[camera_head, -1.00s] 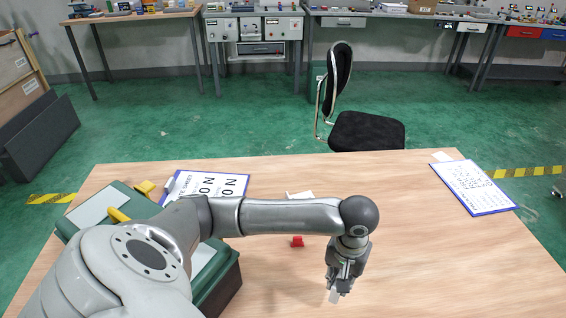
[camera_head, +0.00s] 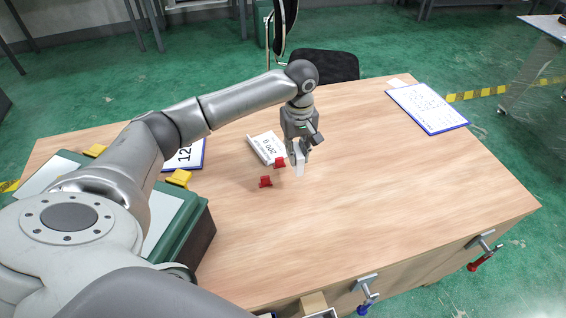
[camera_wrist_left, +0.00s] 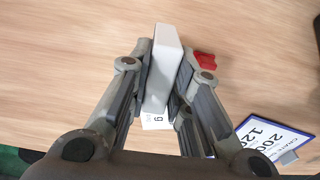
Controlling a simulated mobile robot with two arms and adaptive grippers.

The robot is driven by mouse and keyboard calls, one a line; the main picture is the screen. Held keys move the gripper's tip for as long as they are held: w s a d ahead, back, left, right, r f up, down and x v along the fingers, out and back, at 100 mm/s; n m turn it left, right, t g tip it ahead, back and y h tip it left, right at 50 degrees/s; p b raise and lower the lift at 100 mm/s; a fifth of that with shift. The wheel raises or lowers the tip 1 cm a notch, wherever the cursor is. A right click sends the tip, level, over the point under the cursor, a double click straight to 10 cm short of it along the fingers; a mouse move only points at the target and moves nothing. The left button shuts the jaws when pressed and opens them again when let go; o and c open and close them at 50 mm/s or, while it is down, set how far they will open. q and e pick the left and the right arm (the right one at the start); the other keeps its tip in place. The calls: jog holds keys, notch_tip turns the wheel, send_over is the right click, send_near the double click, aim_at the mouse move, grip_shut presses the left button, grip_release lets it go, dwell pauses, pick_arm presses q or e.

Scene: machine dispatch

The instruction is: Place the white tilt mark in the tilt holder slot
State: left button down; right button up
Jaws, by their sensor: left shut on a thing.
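My left gripper (camera_head: 299,155) is shut on a white block (camera_head: 300,165), likely the white tilt mark, and holds it upright at or just above the wooden table. In the left wrist view the block (camera_wrist_left: 163,58) sits between the two fingers (camera_wrist_left: 160,85). A red piece (camera_head: 280,162) is close to the left of the gripper and another red piece (camera_head: 265,181) is nearer the front. I cannot tell which thing is the tilt holder slot. My right gripper is out of view.
A green case (camera_head: 190,215) with yellow latches (camera_head: 179,178) stands at the left of the table. A blue-edged sheet (camera_head: 197,157) lies behind it, and a clipboard (camera_head: 428,107) at the back right.

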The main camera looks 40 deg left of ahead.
pick_arm(q)
jog(key=a+f, duration=0.1)
jog(key=f, duration=0.1)
jog(key=a+f, duration=0.1)
jog(key=f, duration=0.1)
jog(key=a+f, duration=0.1)
jog(key=f, duration=0.2)
jog(key=shift+s+a, duration=0.25)
jog(key=shift+a, duration=0.15)
jog(key=shift+f, duration=0.45)
jog(key=c, duration=1.3)
grip_release()
jog(key=shift+f, duration=0.1)
